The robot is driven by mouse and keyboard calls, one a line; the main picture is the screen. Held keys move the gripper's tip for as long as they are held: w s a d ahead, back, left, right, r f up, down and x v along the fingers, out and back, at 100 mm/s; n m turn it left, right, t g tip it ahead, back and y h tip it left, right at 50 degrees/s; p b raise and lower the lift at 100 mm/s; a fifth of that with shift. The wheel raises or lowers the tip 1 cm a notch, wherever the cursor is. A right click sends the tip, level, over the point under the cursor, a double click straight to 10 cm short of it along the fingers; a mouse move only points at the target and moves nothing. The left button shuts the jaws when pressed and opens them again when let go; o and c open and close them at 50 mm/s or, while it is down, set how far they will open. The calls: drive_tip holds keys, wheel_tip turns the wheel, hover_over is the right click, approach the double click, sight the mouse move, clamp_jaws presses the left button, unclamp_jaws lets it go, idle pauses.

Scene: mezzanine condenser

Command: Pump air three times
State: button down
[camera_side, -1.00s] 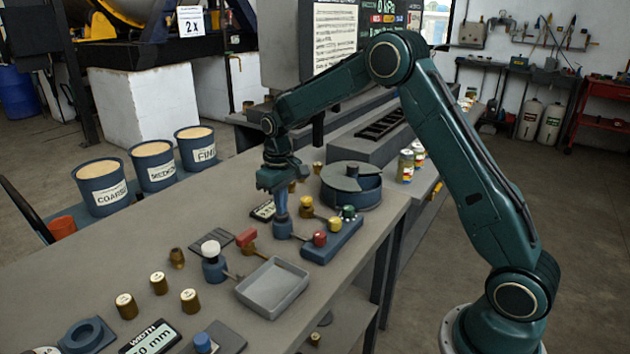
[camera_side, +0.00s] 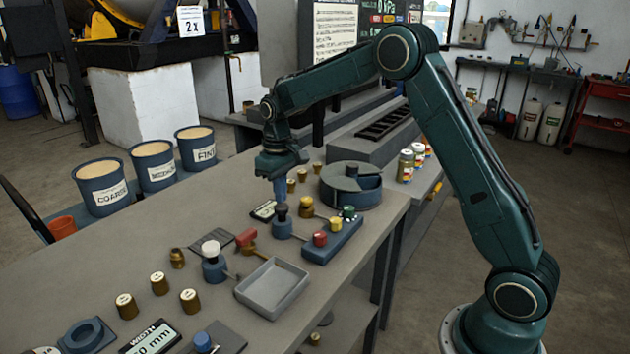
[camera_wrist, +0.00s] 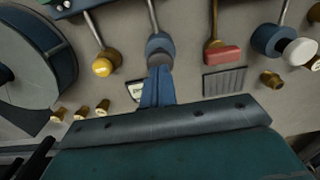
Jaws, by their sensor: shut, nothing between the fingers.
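A small blue device with a dark round knob on top (camera_side: 282,227) stands on the bench; it may be the air pump, but no label on it is readable. In the wrist view the blue device (camera_wrist: 158,42) has its dark knob just beyond my fingertips. My gripper (camera_side: 280,198) is shut and empty, pointing down just above the knob. The blue fingers (camera_wrist: 160,74) are together in the wrist view. Whether the fingertips touch the knob I cannot tell. A screen (camera_side: 387,8) at the back shows a kPa reading, partly cut off.
A round blue drum (camera_side: 351,188) stands behind. A grey tray (camera_side: 272,288) lies in front.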

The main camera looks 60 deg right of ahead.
sight(281, 206)
drive_tip(key=shift+r, duration=1.2)
wheel_tip(281, 206, up, 5)
drive_tip(key=shift+f, duration=0.2)
drive_tip(key=shift+f, duration=3.3)
drive_tip(key=shift+f, duration=1.9)
drive_tip(key=shift+r, duration=2.9)
